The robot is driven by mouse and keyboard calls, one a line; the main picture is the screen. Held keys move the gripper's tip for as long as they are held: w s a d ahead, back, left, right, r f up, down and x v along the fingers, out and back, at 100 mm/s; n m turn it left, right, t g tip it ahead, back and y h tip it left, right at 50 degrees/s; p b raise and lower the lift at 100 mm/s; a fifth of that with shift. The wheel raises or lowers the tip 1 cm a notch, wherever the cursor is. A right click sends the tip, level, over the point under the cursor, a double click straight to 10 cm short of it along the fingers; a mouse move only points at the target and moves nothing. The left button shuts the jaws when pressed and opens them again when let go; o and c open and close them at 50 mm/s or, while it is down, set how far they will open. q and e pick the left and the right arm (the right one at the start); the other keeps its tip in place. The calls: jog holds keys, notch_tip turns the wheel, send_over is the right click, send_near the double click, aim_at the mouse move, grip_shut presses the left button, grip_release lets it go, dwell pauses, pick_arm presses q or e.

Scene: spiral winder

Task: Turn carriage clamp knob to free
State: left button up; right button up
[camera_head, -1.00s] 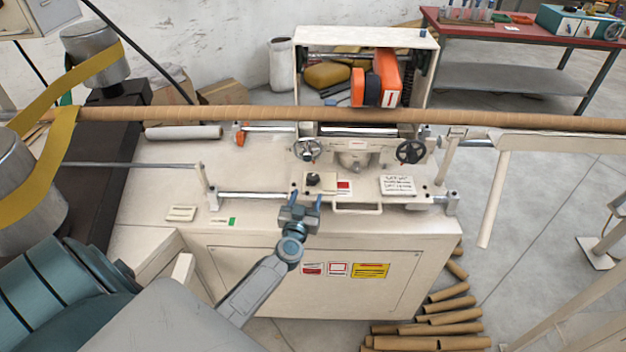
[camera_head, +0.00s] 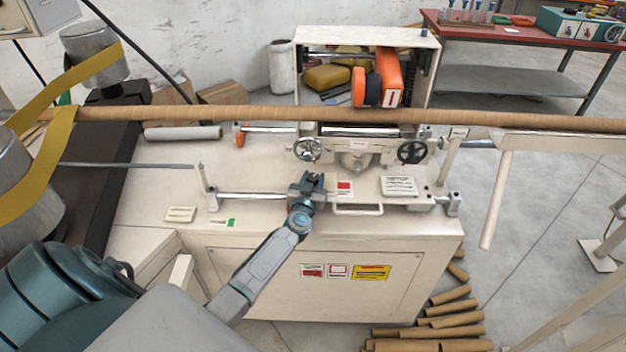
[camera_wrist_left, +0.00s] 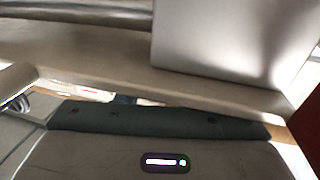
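The black clamp knob on the carriage plate is hidden now behind my left gripper (camera_head: 313,181) in the head view. The plate's red label (camera_head: 344,186) shows just right of the gripper. The gripper's fingers are at the knob's place on the carriage (camera_head: 355,170). Whether they touch the knob, or are open or shut, I cannot tell. In the left wrist view the gripper body (camera_wrist_left: 155,150) fills the bottom. A pale bar and a grey block lie across the top, and no knob can be made out. My right gripper is not in view.
Two handwheels (camera_head: 412,152) sit on the carriage behind the gripper. A white instruction card (camera_head: 398,186) lies to the right. A long brown cardboard tube (camera_head: 230,113) crosses above the machine. The cream machine top (camera_head: 150,175) is mostly clear at left.

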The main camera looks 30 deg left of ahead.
pick_arm(q)
jog(key=c, duration=0.4)
jog(key=shift+d+r+n+y+p, duration=0.15)
jog(key=shift+n+y+p, duration=0.15)
jog(key=shift+p, duration=0.3)
jog(key=n+g+y+p, duration=0.2)
jog(key=y+p, duration=0.1)
jog(key=shift+r+p, duration=0.1)
jog(key=shift+p, duration=0.3)
jog(key=shift+n+g+y+p, duration=0.45)
jog(key=shift+n+g+y, duration=0.3)
jog(key=shift+y, duration=0.25)
jog(key=shift+f+n+g+y, duration=0.25)
jog(key=shift+n+g+y, duration=0.6)
jog(key=shift+y, duration=0.05)
jog(key=shift+p, duration=0.3)
jog(key=o, duration=1)
